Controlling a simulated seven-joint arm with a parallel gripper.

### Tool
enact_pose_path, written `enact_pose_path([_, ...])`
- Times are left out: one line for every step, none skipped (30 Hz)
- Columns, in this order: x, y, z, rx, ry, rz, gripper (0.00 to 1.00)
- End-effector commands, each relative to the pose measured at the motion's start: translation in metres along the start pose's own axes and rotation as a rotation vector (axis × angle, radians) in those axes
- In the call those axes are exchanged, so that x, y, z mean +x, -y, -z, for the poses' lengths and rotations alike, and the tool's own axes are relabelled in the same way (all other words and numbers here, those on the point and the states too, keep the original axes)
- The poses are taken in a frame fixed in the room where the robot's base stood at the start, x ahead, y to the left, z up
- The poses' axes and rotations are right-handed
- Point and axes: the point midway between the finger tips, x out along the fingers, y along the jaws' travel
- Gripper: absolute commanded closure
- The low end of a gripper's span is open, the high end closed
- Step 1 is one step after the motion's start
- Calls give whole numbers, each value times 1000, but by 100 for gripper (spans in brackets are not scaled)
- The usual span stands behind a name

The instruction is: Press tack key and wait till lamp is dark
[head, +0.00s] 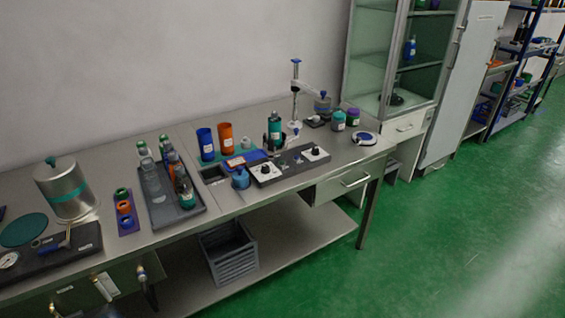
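A dark console (291,165) lies at the front of the bench, right of the middle. It has two white plates with black knobs, the left one (264,169) and the right one (316,153). A dark green and teal bottle-like thing (274,132) stands just behind it. I cannot make out which part is the tack key. A lamp, lit or dark, cannot be told at this size. My gripper is not in this view.
Blue (206,144) and orange (226,138) cylinders stand left of the console. A stand with an arm (296,95) rises behind it. A dark tray (165,215) with bottles lies further left. A blue-and-white round thing (364,138) lies right. The bench front right is clear.

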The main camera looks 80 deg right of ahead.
Motion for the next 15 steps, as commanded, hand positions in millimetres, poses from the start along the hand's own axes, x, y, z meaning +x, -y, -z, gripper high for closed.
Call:
enact_pose_path([0, 0, 0, 0, 0, 0, 42])
enact_pose_path([0, 0, 0, 0, 0, 0, 45])
enact_pose_path([0, 0, 0, 0, 0, 0, 49])
enact_pose_path([0, 0, 0, 0, 0, 0, 52])
enact_pose_path([0, 0, 0, 0, 0, 0, 54])
enact_pose_path([0, 0, 0, 0, 0, 0, 58])
enact_pose_path([0, 0, 0, 0, 0, 0, 61])
enact_pose_path([0, 0, 0, 0, 0, 0, 64])
enact_pose_path([0, 0, 0, 0, 0, 0, 68])
enact_pose_path([0, 0, 0, 0, 0, 0, 71])
enact_pose_path([0, 0, 0, 0, 0, 0, 74])
enact_pose_path([0, 0, 0, 0, 0, 0, 77])
enact_pose_path([0, 0, 0, 0, 0, 0, 80])
enact_pose_path([0, 0, 0, 0, 0, 0, 83])
enact_pose_path([0, 0, 0, 0, 0, 0, 87])
